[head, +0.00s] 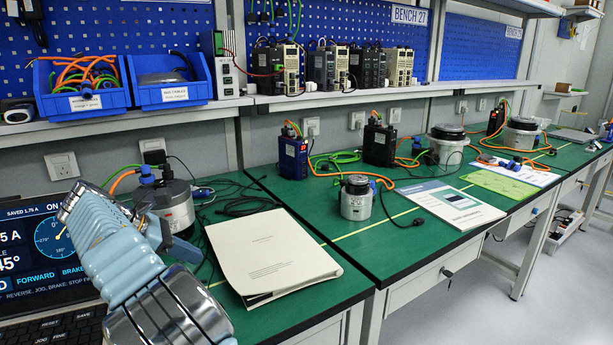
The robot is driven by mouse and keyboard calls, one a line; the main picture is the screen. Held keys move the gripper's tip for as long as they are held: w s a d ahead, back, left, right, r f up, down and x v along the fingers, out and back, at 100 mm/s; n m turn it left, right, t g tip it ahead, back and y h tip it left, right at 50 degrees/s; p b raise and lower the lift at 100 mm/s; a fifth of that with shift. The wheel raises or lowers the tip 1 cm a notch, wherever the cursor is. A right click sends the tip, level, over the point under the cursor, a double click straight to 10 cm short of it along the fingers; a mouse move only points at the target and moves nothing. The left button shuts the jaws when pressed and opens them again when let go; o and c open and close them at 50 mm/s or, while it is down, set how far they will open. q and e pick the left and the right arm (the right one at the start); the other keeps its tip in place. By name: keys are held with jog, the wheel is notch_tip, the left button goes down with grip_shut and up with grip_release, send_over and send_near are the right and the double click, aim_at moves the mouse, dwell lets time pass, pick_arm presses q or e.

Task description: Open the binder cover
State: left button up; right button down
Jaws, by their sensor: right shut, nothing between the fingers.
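The binder (270,252) lies on the green bench top near its front edge. Its cream cover lies over it with small print in the middle, and it looks closed. Lighter and dark layers show under the cover along the near edge. My right gripper (180,248) is at the end of the light blue and chrome arm, to the left of the binder. It is shut and empty, and appears apart from the binder. The arm hides part of its fingers. My left gripper is not in view.
A laptop (40,245) stands at the left behind my arm. A round actuator (172,207) with orange and green cables is behind the gripper. Black cables lie behind the binder. Another actuator (356,198) and a printed booklet (450,204) are on the bench to the right.

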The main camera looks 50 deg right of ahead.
aim_at(216, 278)
jog(key=f, duration=0.1)
jog(key=d+f, duration=0.1)
jog(key=f, duration=0.1)
jog(key=d+f, duration=0.1)
jog(key=f, duration=0.1)
jog(key=shift+s+b, duration=0.3)
jog(key=shift+s+d+f+b, duration=0.1)
jog(key=shift+s+d+b, duration=0.1)
jog(key=shift+d+b, duration=0.45)
jog(key=shift+s+d+f+b, duration=0.1)
jog(key=shift+s+d+b, duration=0.1)
jog(key=shift+d+b, duration=0.4)
jog(key=r, duration=0.2)
jog(key=r+p, duration=0.1)
jog(key=shift+s+d, duration=0.1)
jog(key=shift+d, duration=0.15)
notch_tip(216, 278, up, 3)
jog(key=shift+d+f+p, duration=0.1)
jog(key=shift+f+p, duration=0.1)
jog(key=shift+p, duration=0.35)
jog(key=s+d+r+p, duration=0.1)
jog(key=s+d+r, duration=0.3)
jog(key=d+r, duration=0.9)
jog(key=s+d+f, duration=0.1)
jog(key=s+d, duration=0.2)
jog(key=d, duration=0.7)
jog(key=shift+s+d, duration=0.3)
jog(key=shift+d, duration=0.05)
jog(key=shift+f, duration=0.1)
